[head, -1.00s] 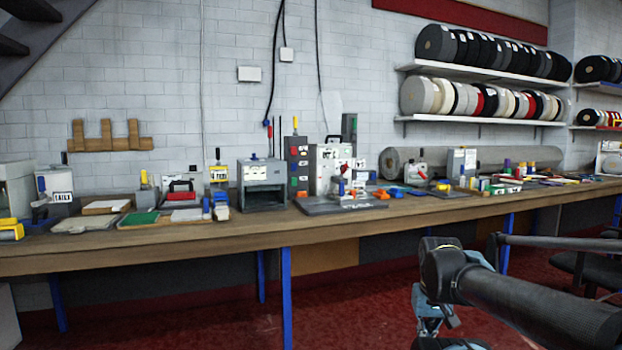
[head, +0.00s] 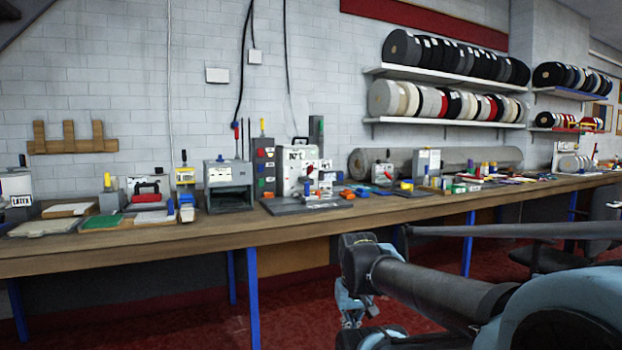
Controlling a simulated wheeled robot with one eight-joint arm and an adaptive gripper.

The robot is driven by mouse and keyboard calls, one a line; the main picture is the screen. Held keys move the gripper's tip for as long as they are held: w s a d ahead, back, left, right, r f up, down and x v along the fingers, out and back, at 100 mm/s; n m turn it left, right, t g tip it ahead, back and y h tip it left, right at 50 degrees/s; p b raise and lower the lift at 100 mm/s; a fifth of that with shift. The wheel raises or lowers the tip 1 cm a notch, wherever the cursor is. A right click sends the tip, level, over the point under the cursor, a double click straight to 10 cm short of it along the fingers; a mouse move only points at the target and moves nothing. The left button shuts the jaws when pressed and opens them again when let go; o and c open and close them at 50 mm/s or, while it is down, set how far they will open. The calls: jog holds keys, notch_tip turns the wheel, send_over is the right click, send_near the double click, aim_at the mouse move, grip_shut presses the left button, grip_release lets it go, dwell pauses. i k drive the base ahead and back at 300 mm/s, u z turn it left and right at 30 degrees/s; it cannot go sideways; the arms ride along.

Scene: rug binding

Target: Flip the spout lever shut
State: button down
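A white box labelled LATEX (head: 17,190) stands on the bench at the far left, with a dark upright handle on top.
The long wooden bench (head: 130,243) runs along the wall on blue legs. Shelves of rolls (head: 450,98) hang above. A dark chair (head: 545,255) stands at right. Red floor lies below.

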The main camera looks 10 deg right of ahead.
aim_at(311, 167)
jog(key=u, duration=0.05)
jog(key=i, duration=1)
jog(key=z, duration=0.1)
